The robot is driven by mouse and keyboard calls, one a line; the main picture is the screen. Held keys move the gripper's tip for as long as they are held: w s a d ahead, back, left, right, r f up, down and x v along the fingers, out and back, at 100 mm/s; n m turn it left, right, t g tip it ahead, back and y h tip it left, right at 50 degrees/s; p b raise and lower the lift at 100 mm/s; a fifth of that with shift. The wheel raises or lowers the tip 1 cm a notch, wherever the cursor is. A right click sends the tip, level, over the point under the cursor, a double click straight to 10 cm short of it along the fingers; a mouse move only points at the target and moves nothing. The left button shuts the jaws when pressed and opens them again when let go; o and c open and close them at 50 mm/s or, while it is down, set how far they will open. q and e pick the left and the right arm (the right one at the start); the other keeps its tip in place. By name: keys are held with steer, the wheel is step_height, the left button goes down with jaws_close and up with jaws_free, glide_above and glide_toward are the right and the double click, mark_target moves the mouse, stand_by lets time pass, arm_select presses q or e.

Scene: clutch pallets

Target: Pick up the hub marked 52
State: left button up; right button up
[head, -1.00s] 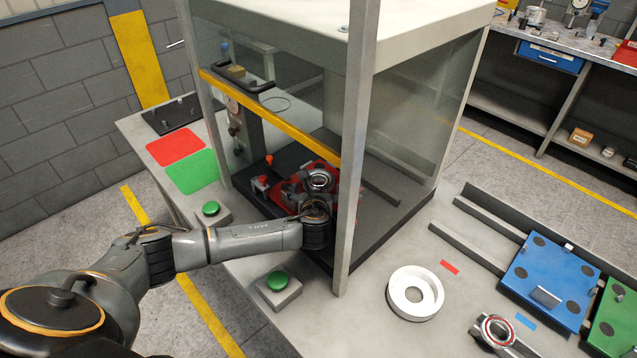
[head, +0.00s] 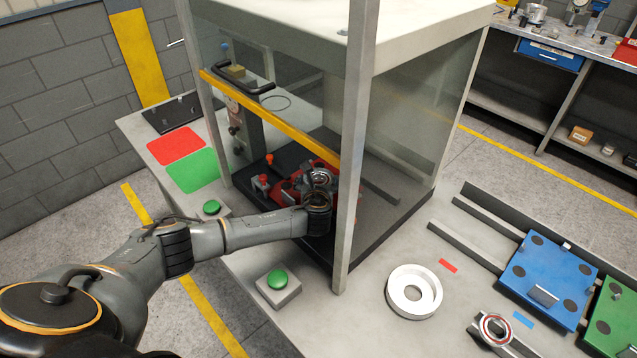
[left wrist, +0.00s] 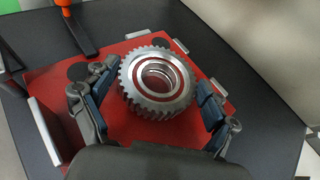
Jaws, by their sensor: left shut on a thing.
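A toothed metal hub with a red ring (left wrist: 158,80) is over a red plate (left wrist: 135,140) in the left wrist view; I cannot read a number on it. My left gripper (left wrist: 160,88) has its two blue-padded fingers on opposite sides of the hub and is shut on it. I cannot tell whether the hub is lifted off the plate. In the head view the hub (head: 321,176) and my left gripper (head: 319,190) are inside the glass-walled enclosure, partly hidden by my wrist. My right gripper is not in view.
The enclosure's front post (head: 354,150) and yellow-edged door (head: 270,118) stand close to my left arm. Green buttons (head: 277,279) are on the bench front. A white ring (head: 414,291), another red-ringed part (head: 495,329) and a blue plate (head: 545,275) lie right.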

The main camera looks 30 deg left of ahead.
arm_select(q)
steer(key=shift+w+r, duration=0.1)
steer(key=shift+c, duration=0.7)
steer(key=shift+r, duration=0.15)
